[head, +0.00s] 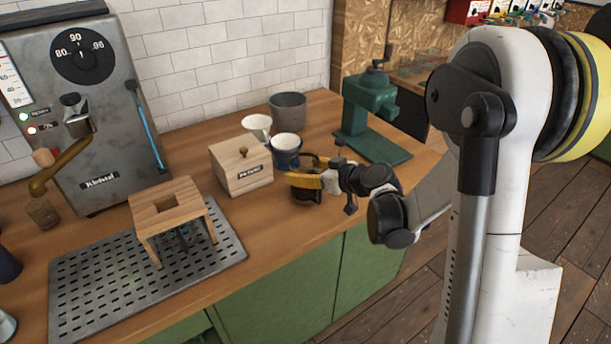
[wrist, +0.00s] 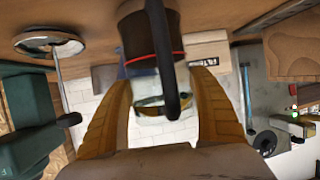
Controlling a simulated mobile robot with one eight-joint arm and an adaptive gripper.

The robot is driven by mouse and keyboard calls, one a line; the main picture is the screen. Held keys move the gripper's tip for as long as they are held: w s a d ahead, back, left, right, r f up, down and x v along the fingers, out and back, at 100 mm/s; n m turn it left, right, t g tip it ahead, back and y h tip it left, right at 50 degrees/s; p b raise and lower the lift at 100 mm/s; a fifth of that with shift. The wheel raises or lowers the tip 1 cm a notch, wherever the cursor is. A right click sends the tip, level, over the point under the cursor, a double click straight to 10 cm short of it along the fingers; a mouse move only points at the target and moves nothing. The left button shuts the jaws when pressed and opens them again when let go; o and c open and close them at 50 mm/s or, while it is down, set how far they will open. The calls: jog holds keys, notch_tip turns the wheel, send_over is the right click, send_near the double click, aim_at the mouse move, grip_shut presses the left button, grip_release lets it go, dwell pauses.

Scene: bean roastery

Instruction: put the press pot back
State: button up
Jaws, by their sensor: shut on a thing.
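The press pot, a dark vessel with a red band and a black handle, is in my gripper. In the head view the press pot (head: 305,196) is at the counter's front edge, mostly hidden by the yellow fingers. My gripper (head: 297,182) is shut on it, reaching in from the right. In the wrist view the press pot (wrist: 134,38) stands at the top centre, its handle running down between the two fingers of my gripper (wrist: 162,80). I cannot tell whether its base touches the counter.
A labelled wooden box (head: 240,178) and a blue cup (head: 287,158) stand close behind the pot. A white cup (head: 257,124), a grey bin (head: 288,108) and a green grinder (head: 366,108) are further back. A wooden stand (head: 150,205) sits on a perforated tray (head: 95,300) at left.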

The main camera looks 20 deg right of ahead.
jog(key=shift+f, duration=0.15)
jog(key=o, duration=1.4)
jog(key=shift+r, duration=0.2)
jog(key=p+v, duration=0.3)
jog(key=v, duration=0.9)
jog(key=shift+s+a+r+m+g+h, duration=0.8)
jog(key=shift+s+m+h, duration=0.2)
jog(key=shift+s, duration=2.3)
jog(key=shift+s+a+r+m+g+h, duration=0.8)
jog(key=shift+s+a+h, duration=0.2)
jog(key=shift+s, duration=2.35)
jog(key=shift+s+a+r+m+g+h, duration=0.8)
jog(key=shift+s+m+h, duration=0.25)
jog(key=shift+s, duration=2.25)
